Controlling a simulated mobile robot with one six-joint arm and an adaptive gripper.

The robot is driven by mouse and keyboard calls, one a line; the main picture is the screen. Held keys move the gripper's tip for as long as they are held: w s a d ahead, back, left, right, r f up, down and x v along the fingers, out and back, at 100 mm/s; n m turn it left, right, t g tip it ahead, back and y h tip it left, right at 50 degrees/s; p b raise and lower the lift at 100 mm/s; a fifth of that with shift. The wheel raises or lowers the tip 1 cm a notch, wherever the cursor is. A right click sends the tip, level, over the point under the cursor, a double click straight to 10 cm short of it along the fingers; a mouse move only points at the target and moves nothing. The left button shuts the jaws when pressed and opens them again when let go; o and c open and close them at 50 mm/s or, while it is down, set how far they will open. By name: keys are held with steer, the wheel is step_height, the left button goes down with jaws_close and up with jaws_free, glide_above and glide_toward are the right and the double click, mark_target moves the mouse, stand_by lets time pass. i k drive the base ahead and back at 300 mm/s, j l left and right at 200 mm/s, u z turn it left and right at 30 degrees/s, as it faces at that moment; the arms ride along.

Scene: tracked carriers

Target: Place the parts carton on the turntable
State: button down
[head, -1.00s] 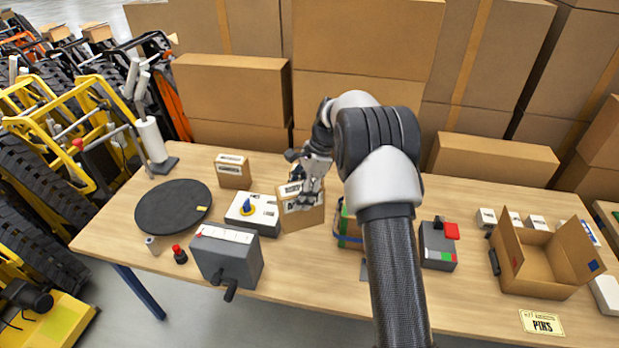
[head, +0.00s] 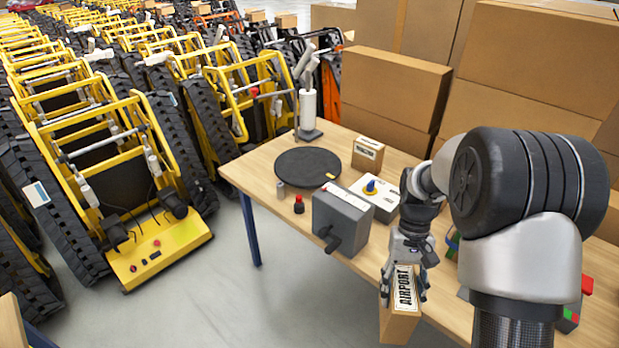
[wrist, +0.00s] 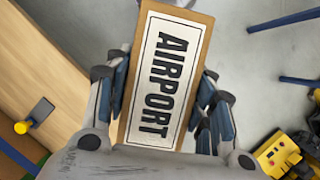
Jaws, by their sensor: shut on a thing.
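My gripper (head: 408,262) is shut on a brown carton (head: 399,325) with a white label reading AIRPORT. The carton hangs upright at the front edge of the table, apparently over the floor. In the wrist view its labelled top (wrist: 164,82) lies between the fingers (wrist: 163,100). The turntable, a flat black disc (head: 308,167) with a small yellow mark, sits at the far left end of the table, bare and well away from the carton. Another small labelled carton (head: 368,153) stands behind and right of the disc; its label is too small to read.
A grey box with a crank (head: 341,222), a red-topped button (head: 299,204), a small grey cylinder (head: 281,188) and a white box with a blue knob (head: 374,197) stand near the turntable. A white roll stand (head: 309,105) is behind it. Yellow tracked carriers (head: 150,250) fill the left.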

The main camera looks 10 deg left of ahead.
mark_target(308, 164)
steer(key=u, duration=0.4)
steer(key=k+u, duration=0.15)
steer(key=u, duration=0.25)
steer(key=j+u, duration=0.1)
steer(key=u, duration=0.35)
steer(key=i+u, duration=0.45)
steer(key=i, duration=0.75)
steer(key=i+z, duration=0.3)
steer(key=i, duration=0.2)
steer(key=i+j+z, duration=0.25)
steer(key=i, duration=0.25)
steer(key=i+j+z, duration=0.1)
steer(key=i+z, duration=0.2)
steer(key=i, duration=0.2)
steer(key=i+l+z, duration=0.2)
steer(key=z, duration=0.3)
steer(key=i+z, duration=0.25)
steer(key=z, duration=0.2)
steer(key=i+z, duration=0.25)
steer(key=z, duration=0.25)
